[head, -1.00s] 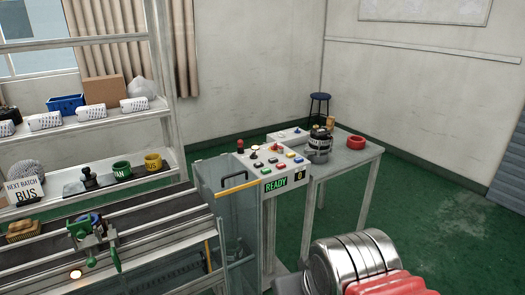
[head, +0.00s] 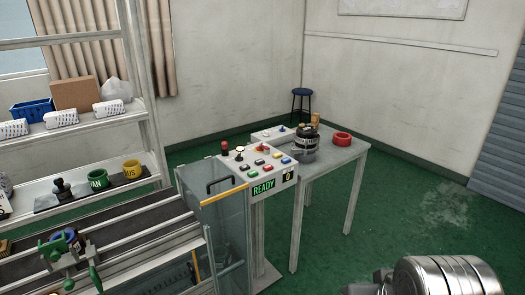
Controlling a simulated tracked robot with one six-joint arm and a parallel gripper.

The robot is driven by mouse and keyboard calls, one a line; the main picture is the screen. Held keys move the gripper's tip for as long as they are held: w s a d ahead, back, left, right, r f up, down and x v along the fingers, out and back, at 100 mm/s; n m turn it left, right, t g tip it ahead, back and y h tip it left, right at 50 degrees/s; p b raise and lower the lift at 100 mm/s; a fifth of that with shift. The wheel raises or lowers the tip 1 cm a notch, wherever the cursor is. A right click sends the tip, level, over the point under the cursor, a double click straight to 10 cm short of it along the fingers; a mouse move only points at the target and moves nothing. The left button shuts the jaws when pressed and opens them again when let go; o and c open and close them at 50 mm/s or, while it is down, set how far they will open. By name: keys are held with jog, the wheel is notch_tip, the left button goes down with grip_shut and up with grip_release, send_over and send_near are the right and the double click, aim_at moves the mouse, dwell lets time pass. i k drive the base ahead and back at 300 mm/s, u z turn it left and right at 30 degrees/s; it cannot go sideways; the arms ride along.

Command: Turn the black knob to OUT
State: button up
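The control panel (head: 285,179) stands at the centre, with a green READY display (head: 263,188) and a small yellow-lit digit display (head: 288,176) on its front. Its sloping top carries a red round-headed control (head: 224,146), a red switch (head: 262,147) and several coloured buttons. The black knob is too small to pick out surely among these controls, and its setting and any OUT label cannot be read. Metal parts of my arm show at the bottom right, well apart from the panel. My gripper is not in view.
A clear guard (head: 215,235) and conveyor (head: 120,228) lie left. Green floor is open at right.

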aim_at(238, 159)
jog(key=z, duration=0.85)
jog(key=i, duration=2.15)
jog(key=u, duration=1.75)
